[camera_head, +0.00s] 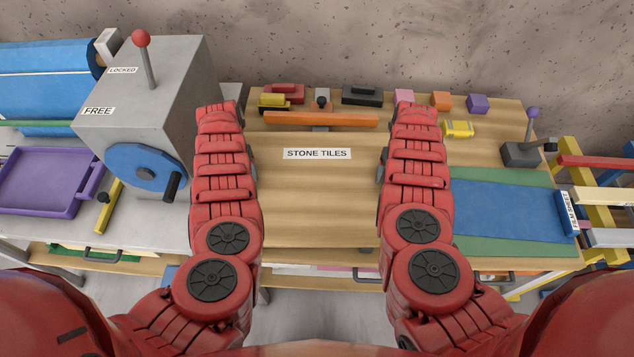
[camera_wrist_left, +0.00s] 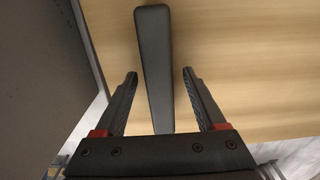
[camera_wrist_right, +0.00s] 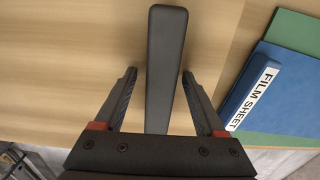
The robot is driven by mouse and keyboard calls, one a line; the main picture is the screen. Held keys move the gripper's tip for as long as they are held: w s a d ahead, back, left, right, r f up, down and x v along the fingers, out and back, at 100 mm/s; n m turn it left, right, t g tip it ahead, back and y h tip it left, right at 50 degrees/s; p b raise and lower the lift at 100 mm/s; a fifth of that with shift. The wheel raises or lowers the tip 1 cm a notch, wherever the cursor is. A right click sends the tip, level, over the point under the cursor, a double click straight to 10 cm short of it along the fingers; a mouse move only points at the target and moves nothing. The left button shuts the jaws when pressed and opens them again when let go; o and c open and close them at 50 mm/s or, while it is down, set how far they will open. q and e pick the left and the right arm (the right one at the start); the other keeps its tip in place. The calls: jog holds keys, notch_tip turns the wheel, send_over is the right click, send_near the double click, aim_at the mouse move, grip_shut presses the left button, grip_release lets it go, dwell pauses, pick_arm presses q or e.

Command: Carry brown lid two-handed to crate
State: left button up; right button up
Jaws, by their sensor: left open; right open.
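A light-brown wooden surface with a STONE TILES label (camera_head: 317,154) lies between my two arms in the head view. In the head view my forearms hide most of both grippers.
A grey machine with a blue wheel (camera_head: 145,168) and red-knobbed lever stands left, beside a purple tray (camera_head: 48,182). An orange bar (camera_head: 320,119) and small blocks line the back. A blue sheet (camera_head: 505,211) on a green mat lies right, near a purple-knobbed lever (camera_head: 531,128).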

pick_arm(q)
grip_shut()
pick_arm(e)
grip_shut()
pick_arm(q)
jog(key=shift+r, duration=0.1)
dwell(1.0)
